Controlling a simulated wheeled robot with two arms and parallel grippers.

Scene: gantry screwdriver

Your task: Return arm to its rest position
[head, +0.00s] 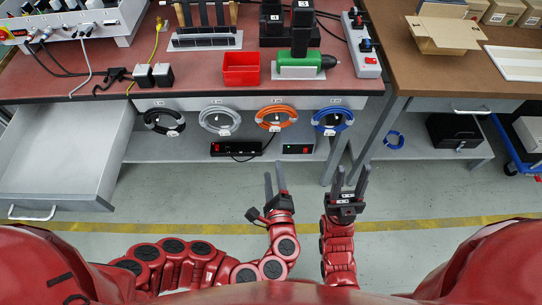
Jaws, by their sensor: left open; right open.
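My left gripper (275,182) is open and empty, with its fingers pointing toward the workbench. My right gripper (351,182) is also open and empty, beside it on the right. Both are in front of the bench over the floor, apart from everything. A green and black screwdriver (302,62) lies in a light grey holder (290,73) near the bench's front edge.
The red-topped workbench (200,78) carries a red bin (240,69), black chargers (153,76) and a power strip (364,48). Coiled cables (219,120) hang below its edge. An open drawer (60,165) juts out at left. A brown table (450,75) with an open box (440,35) stands right.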

